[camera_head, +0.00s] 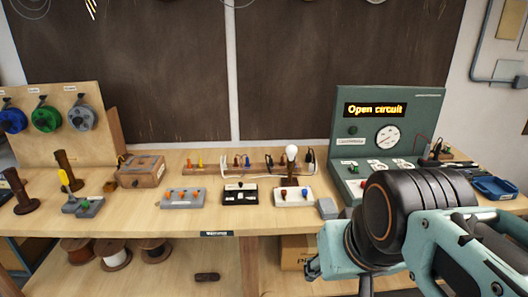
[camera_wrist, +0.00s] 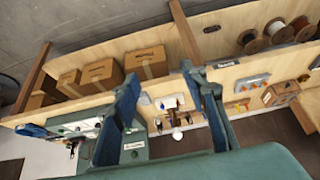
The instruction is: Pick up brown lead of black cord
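My gripper (camera_wrist: 160,78) is open and empty in the wrist view, its two teal fingers spread above the workbench. In the head view my arm fills the lower right and the fingertips cannot be made out. A low wooden rack (camera_head: 262,169) stands at the back middle of the bench with small coloured leads and plugs. A dark plug-like piece (camera_head: 309,158), possibly part of the black cord, stands at its right end. The brown lead is too small to tell apart in either view. A white bulb (camera_head: 292,152) stands on a lamp base in front of the rack.
A green test panel (camera_head: 425,133) reading "Open circuit" stands at the right. Terminal blocks (camera_head: 183,198) and a black block (camera_head: 240,194) line the bench's middle. A wooden box (camera_head: 141,171) and spool board are at the left. The bench's front strip is mostly clear.

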